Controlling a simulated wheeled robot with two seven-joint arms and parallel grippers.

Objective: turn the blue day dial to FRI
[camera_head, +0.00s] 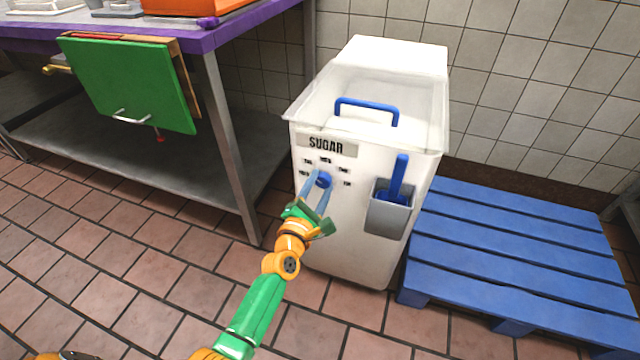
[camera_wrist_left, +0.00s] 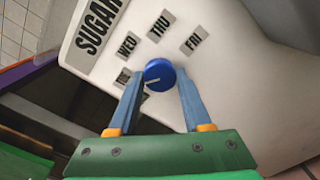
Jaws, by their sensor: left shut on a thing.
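The blue day dial (camera_head: 323,180) sits on the front of the white sugar bin (camera_head: 340,250), under the SUGAR label (camera_head: 327,145). In the left wrist view the dial (camera_wrist_left: 158,72) is round, with a short white line on its face lying roughly level in the picture. The FRI label (camera_wrist_left: 194,41) is up and right of the dial, THU (camera_wrist_left: 160,25) above it, WED (camera_wrist_left: 127,45) up and left. My left gripper (camera_wrist_left: 161,80) is shut on the dial, one blue finger on each side. In the head view the left gripper (camera_head: 322,182) reaches it from below.
A grey holder (camera_head: 388,218) with a blue scoop (camera_head: 398,175) hangs right of the dial. A blue pallet (camera_head: 520,255) lies to the right. A steel table with a purple edge (camera_head: 215,38) and a green board (camera_head: 125,80) stand left. The tiled floor in front is clear.

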